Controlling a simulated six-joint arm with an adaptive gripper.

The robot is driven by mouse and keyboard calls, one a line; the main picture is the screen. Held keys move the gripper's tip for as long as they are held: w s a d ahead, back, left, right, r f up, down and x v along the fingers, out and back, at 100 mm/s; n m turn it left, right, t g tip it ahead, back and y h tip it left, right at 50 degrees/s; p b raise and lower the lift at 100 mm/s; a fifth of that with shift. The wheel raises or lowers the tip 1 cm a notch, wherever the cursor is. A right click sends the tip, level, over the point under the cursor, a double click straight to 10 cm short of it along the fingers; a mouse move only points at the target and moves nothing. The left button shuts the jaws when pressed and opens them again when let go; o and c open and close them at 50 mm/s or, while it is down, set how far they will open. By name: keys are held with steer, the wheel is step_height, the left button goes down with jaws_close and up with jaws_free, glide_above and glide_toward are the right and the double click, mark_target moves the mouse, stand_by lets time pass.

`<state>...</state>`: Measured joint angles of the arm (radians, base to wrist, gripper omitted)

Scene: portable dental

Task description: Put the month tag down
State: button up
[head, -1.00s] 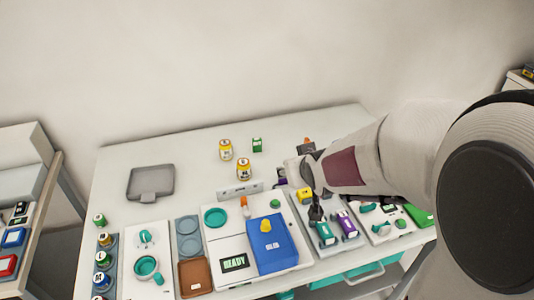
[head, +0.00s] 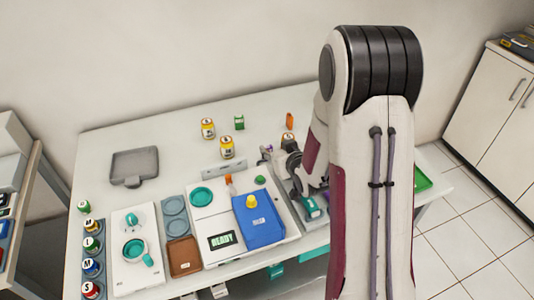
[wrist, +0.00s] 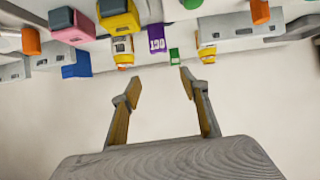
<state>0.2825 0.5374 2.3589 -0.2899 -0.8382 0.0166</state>
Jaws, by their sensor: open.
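My gripper (wrist: 161,77) is open in the wrist view, with nothing between its two fingertips. In the head view my arm covers much of the right side of the table, and the fingers are hard to make out there. I cannot tell for sure which object is the month tag. A purple block with white marks (wrist: 156,38) and a small green block (wrist: 174,55) show beyond the fingertips in the wrist view, apart from them. The green block with a pale label (head: 239,122) stands at the back of the table in the head view.
Yellow jars (head: 208,129) stand near the back. A grey tray (head: 135,165) lies at back left. A blue tray (head: 259,222) sits on the white unit with the READY display (head: 222,240). The table's back middle has free room.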

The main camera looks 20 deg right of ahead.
steer(key=t, duration=0.1)
glide_toward(267, 147)
steer(key=shift+w+d+f, duration=0.2)
steer(key=shift+w+f, duration=0.25)
steer(key=shift+f, duration=0.05)
steer(key=shift+w+d+f, duration=0.2)
steer(key=shift+w+f, duration=0.25)
steer(key=shift+x, duration=1.3)
steer(key=shift+w+a, duration=0.1)
steer(key=shift+w, duration=0.05)
steer(key=shift+w+a+f, duration=0.1)
steer(key=shift+w+f, duration=0.05)
steer(key=shift+w, duration=0.75)
steer(key=shift+w+a+f, duration=0.1)
steer(key=shift+w+f, duration=0.05)
steer(key=shift+w, duration=0.7)
steer(key=shift+w+f, duration=0.3)
steer(key=shift+w, duration=0.35)
steer(key=c, duration=1.1)
